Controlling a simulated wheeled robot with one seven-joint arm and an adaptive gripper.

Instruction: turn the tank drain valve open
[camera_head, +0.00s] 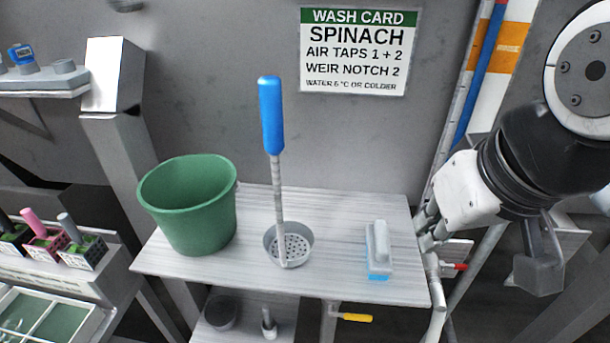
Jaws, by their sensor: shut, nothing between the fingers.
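My gripper (428,232) reaches in from the right, with its white body tilted and its fingers pointing down and left. It is shut and empty beside the right end of the shelf. A small red lever (458,267) shows just to the right of and below the fingertips, close to pale pipes. A yellow lever (356,317) sticks out to the right from a grey pipe (330,321) under the shelf's front edge. No label shows which lever is the tank drain valve. The tank itself cannot be made out.
A pale shelf (335,282) holds a green bucket (190,215), a strainer ladle (270,125) with an upright blue handle, and a grey-and-blue brush (379,250). A wash card (354,52) hangs on the wall. Pipes (480,70) rise behind my arm.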

